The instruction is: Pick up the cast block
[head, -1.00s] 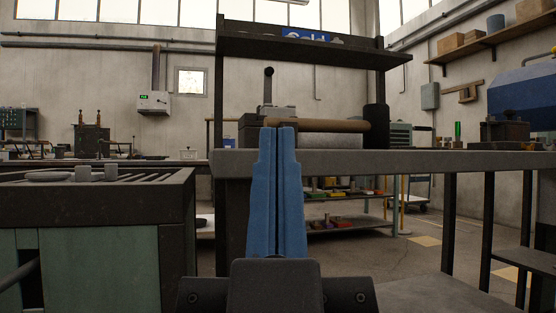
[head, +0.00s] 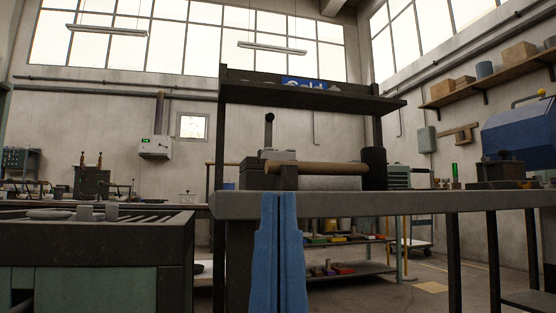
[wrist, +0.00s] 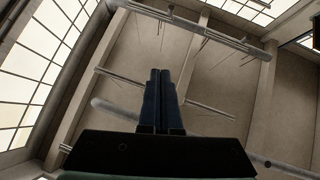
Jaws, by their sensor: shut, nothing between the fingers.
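My gripper (head: 281,197) has blue fingers that are shut and empty. They point upward in front of the near edge of the grey workbench (head: 420,203). On the workbench, behind the fingertips, a grey block-like thing (head: 278,156) sits behind a brown wooden handle (head: 330,169). I cannot tell whether it is the cast block. Small grey pieces (head: 97,213) lie on the slotted dark bench (head: 100,240) at left.
A dark shelf (head: 310,97) on posts stands over the workbench. A dark cylinder (head: 374,168) stands by its right post. A blue machine (head: 520,127) is at right. A low rack (head: 345,268) with coloured items is behind the bench. Floor shows at the lower right.

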